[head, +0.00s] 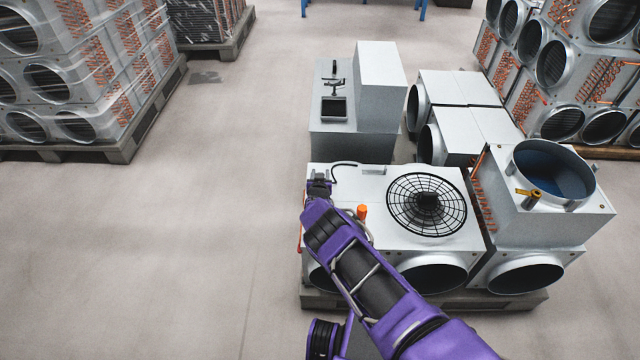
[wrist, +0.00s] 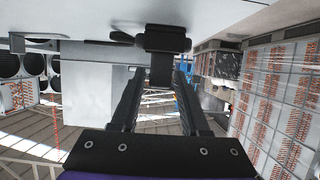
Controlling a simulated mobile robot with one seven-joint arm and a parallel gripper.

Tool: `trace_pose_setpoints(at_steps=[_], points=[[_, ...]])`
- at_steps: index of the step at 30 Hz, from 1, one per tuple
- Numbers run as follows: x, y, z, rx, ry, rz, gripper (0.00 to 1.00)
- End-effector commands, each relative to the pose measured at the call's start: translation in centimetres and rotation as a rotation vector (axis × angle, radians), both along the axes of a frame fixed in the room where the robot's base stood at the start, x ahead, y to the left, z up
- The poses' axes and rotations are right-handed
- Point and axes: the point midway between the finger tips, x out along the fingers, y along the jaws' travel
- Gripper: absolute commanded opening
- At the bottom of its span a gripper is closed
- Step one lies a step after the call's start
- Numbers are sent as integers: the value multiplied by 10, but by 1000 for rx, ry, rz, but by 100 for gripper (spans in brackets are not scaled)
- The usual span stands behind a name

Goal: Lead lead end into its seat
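A white unit (head: 408,180) with a round black fan grille (head: 427,204) stands in front of me. A thin black lead (head: 345,164) curves over the left part of its top. My gripper (head: 318,188) is at the unit's far left corner, at the lead's left end. In the wrist view my gripper (wrist: 163,82) has its two fingers close on either side of the stem of a black block, which I take as the lead end (wrist: 165,39). A short piece of lead leaves the block to the left. I cannot make out the seat; contact with the unit is unclear.
An orange knob (head: 361,211) stands beside my arm on the unit. A grey cabinet with a small black tray (head: 334,108) stands behind. A ducted unit (head: 545,206) is at the right. Stacked coil units (head: 75,70) stand far left. The left floor is free.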

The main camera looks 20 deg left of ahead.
Motion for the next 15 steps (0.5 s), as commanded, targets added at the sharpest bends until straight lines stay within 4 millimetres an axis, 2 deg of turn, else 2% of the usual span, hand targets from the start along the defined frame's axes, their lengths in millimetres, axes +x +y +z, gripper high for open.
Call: trace_pose_setpoints(at_steps=[15], points=[[0,0,1,0,0,0,49]])
